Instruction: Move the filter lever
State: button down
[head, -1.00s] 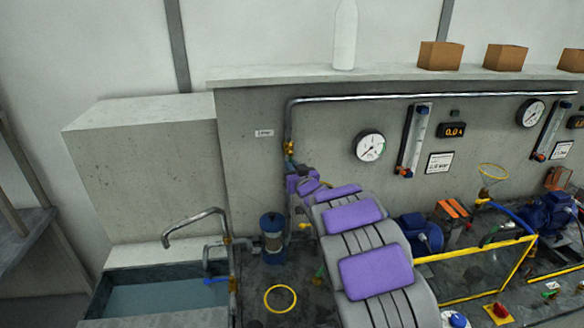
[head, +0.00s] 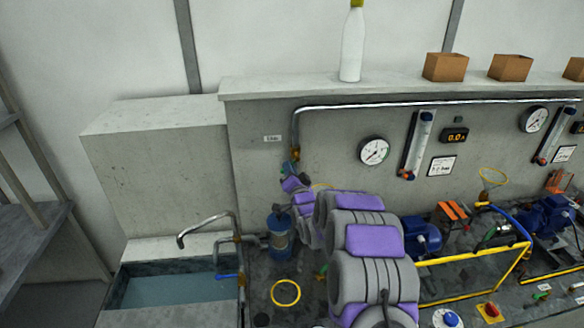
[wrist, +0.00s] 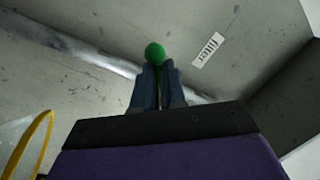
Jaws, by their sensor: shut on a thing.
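The filter lever shows in the wrist view as a round green knob (wrist: 155,53) at the fingertips; the rest of it is hidden. My gripper (wrist: 158,82) is shut on it, with two dark blue fingers close together around its lower side. A "Filter" label (wrist: 208,50) is on the grey wall right of the knob. In the head view my gripper (head: 288,168) is at the foot of the vertical pipe, just below the wall label (head: 272,138). The lever cannot be made out there.
A blue filter housing (head: 280,236) stands just below my gripper. A sink (head: 170,290) with a curved tap is at the left. A yellow ring (head: 285,292) lies in front. Gauges, blue pumps and a yellow rail (head: 470,257) fill the right. A bottle (head: 352,45) stands on the ledge.

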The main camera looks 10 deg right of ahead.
jog(key=shift+a+r+m+t+h+b, duration=0.2)
jog(key=shift+r+m+h+b, duration=0.35)
jog(key=shift+m, duration=1.15)
jog(key=shift+a+r+m+t+h+b, duration=0.15)
jog(key=shift+m+h+b, duration=0.45)
jog(key=shift+m, duration=1.1)
jog(key=shift+a+r+m+t+h+b, duration=0.1)
jog(key=shift+a+r+m+h+b, duration=0.25)
jog(key=shift+m+b, duration=0.9)
jog(key=shift+d+m+p, duration=0.15)
jog(key=shift+m+p, duration=0.25)
jog(key=shift+m, duration=0.15)
jog(key=c, duration=1.2)
grip_release()
jog(key=shift+r, duration=0.2)
jog(key=shift+s, duration=0.1)
jog(key=shift+p+v, duration=2.9)
jog(key=shift+v, duration=5.65)
